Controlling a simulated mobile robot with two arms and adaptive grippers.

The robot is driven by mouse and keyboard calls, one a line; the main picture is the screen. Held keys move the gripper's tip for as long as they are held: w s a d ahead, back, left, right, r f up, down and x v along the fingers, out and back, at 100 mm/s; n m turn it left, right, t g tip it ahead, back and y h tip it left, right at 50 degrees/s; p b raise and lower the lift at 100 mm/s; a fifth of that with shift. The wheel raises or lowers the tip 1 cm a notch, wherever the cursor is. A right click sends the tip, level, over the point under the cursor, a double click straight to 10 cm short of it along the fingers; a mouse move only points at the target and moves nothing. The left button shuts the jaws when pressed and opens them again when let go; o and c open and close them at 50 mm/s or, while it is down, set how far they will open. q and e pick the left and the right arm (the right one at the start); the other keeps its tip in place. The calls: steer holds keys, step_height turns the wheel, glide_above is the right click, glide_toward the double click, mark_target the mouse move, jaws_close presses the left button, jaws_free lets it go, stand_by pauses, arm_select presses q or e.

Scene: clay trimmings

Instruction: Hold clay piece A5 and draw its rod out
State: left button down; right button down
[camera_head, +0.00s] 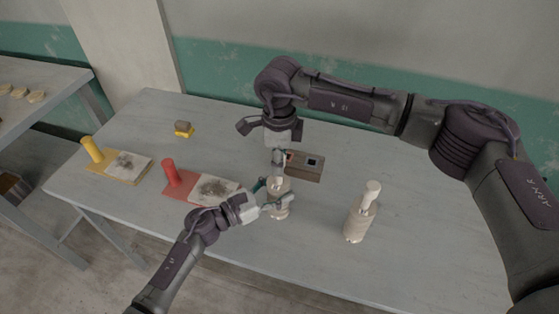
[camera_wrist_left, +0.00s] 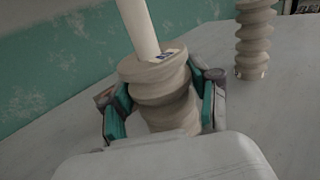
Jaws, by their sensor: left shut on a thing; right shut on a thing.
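A pale, ribbed clay piece (camera_head: 279,211) stands near the table's middle. My left gripper (camera_head: 275,197) is shut around it, and in the left wrist view its teal finger pads (camera_wrist_left: 160,105) press on both sides of the clay piece (camera_wrist_left: 160,85). A smooth pale rod (camera_wrist_left: 138,28) rises from the top of the clay. A small blue-and-white tag on that top is too small to read. My right gripper (camera_head: 279,160) is directly above, pointing down and shut at the rod, which its fingers mostly hide.
Another clay piece (camera_head: 358,222) with a rod stands to the right, and shows in the wrist view (camera_wrist_left: 253,45). A brown box (camera_head: 305,174) with dark openings sits behind. A red board (camera_head: 180,190), a yellow board (camera_head: 103,170) and a grey-and-yellow block (camera_head: 184,129) lie left.

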steer(key=shift+r, duration=0.65)
stand_by(0.4)
steer(key=shift+r, duration=2.3)
arm_select(q)
steer(key=shift+c, duration=1)
jaws_free()
steer(key=v, duration=1.2)
